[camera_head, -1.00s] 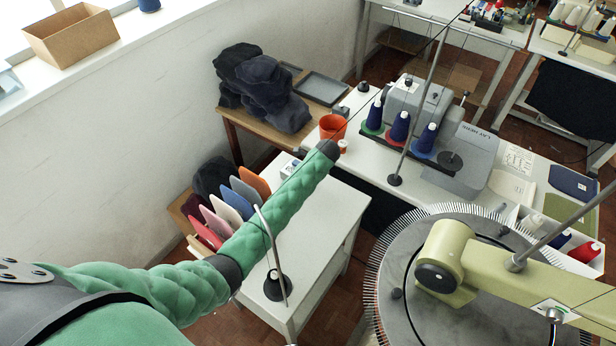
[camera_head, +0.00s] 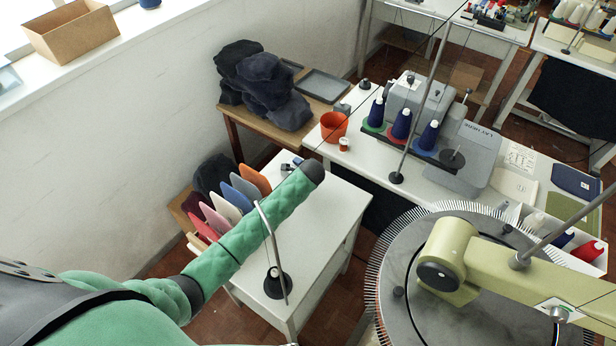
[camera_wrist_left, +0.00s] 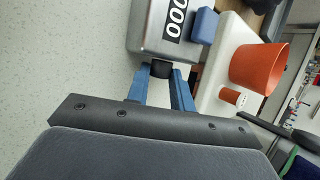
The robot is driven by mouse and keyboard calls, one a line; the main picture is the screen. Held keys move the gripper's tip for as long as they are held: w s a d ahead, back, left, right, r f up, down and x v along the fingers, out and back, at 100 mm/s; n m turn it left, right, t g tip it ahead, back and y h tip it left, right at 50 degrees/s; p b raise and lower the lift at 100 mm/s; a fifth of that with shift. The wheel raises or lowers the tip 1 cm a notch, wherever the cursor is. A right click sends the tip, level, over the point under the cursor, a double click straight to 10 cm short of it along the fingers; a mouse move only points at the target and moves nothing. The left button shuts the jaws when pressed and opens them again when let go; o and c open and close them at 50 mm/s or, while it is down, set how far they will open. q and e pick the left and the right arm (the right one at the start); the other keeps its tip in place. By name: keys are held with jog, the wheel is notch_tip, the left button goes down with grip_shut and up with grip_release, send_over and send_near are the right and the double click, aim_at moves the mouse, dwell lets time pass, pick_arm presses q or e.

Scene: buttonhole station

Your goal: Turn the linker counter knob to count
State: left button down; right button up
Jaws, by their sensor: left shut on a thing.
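The linker counter is a grey metal box (camera_wrist_left: 160,28) with large white zeros on a black panel, at the top of the left wrist view. A short black knob (camera_wrist_left: 161,69) sticks out of its near face. My left gripper (camera_wrist_left: 162,73) has its two blue fingers on either side of this knob, shut on it. In the head view my green left arm reaches over the small white table, and its dark wrist end hides most of the gripper; a small part of the counter (camera_head: 287,168) shows beside it. My right gripper is not in view.
A blue block (camera_wrist_left: 204,25) stands beside the counter. An orange cup (camera_head: 333,127) and a small thread spool (camera_head: 344,145) are beyond. A thin stand (camera_head: 277,283) rises from the white table (camera_head: 325,215). The round linking machine (camera_head: 400,270) is at the right.

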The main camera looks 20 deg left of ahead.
pick_arm(q)
jog(key=shift+s+t, duration=0.1)
jog(key=shift+t, duration=0.3)
jog(key=shift+b, duration=0.3)
jog(key=c, duration=1.2)
grip_release()
